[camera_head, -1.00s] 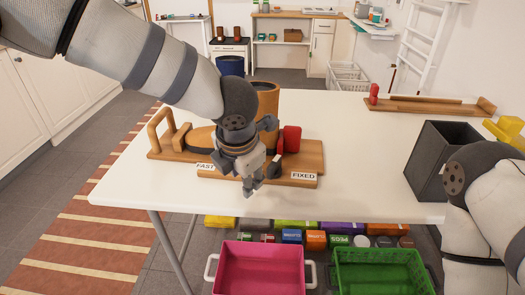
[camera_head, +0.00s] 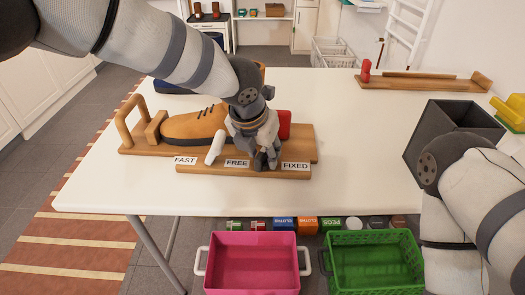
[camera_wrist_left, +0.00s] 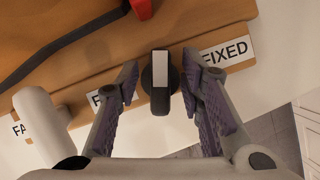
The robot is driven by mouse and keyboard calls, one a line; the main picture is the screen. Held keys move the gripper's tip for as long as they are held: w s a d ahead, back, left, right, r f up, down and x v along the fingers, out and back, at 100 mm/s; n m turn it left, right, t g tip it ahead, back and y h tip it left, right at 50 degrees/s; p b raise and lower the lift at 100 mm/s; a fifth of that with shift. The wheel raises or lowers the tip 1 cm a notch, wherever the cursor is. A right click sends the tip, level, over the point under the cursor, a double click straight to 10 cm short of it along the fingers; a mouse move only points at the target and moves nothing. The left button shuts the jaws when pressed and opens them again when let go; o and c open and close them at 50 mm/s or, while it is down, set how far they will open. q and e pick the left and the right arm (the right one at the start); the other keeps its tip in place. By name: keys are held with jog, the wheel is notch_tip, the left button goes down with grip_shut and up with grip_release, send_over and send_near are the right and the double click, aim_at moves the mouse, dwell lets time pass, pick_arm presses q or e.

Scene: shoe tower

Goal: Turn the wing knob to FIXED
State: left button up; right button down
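The wing knob (camera_wrist_left: 160,82) has a dark round base and a pale bar on top. In the left wrist view the bar points straight up the picture, between the partly hidden FREE label (camera_wrist_left: 97,97) and the FIXED label (camera_wrist_left: 225,53). My left gripper (camera_wrist_left: 158,80) is open, with one finger on each side of the knob. The right-hand finger is close to it; I cannot tell whether it touches. In the head view my left gripper (camera_head: 262,162) hides most of the knob. The FAST label (camera_head: 186,160) is at the strip's left. My right gripper is out of view.
A tan shoe (camera_head: 190,126) lies on the wooden board (camera_head: 140,150), with a red block (camera_head: 284,122) at its right. A dark box (camera_head: 432,130) stands at the table's right. Pink (camera_head: 252,268) and green (camera_head: 375,265) crates sit below the front edge. The table middle is clear.

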pick_arm(q)
grip_shut()
